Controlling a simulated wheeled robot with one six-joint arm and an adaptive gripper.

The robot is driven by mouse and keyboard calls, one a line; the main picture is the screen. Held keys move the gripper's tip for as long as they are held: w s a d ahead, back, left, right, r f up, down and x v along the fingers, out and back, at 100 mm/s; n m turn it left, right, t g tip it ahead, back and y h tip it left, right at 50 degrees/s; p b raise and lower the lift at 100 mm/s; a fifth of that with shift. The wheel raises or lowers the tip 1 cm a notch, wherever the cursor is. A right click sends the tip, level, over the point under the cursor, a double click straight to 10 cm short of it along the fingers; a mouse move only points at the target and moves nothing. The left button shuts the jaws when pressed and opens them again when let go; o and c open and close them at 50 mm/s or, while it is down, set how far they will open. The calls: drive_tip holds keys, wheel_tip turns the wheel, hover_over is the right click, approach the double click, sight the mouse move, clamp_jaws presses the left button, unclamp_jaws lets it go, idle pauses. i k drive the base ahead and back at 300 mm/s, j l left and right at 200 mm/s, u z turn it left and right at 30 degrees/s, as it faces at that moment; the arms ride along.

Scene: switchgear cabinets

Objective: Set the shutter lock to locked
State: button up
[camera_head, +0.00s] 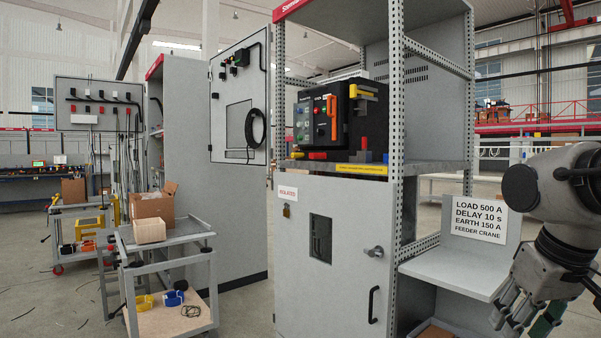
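A grey cabinet (330,285) stands in the middle, with its lower door shut. No part is plainly labelled as the shutter lock. A small brass padlock-like piece (287,211) hangs under an ISOLATED sign (288,193) on the door's upper left. A round metal knob (375,252) sits on the door's right side. The lock's setting cannot be read at this size. My gripper (520,315) hangs at the lower right, well apart from the door, its fingertips near the picture's bottom edge. A dark green piece shows beside its fingers; whether it is held is unclear.
A black breaker unit (345,118) with an orange handle sits on the cabinet's open shelf. A grey side shelf (460,268) with a LOAD 500 A sign (478,220) lies between cabinet and gripper. A cart (170,285) with boxes stands left.

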sight(354, 92)
drive_tip(key=i+u, duration=0.4)
drive_tip(key=i, duration=0.5)
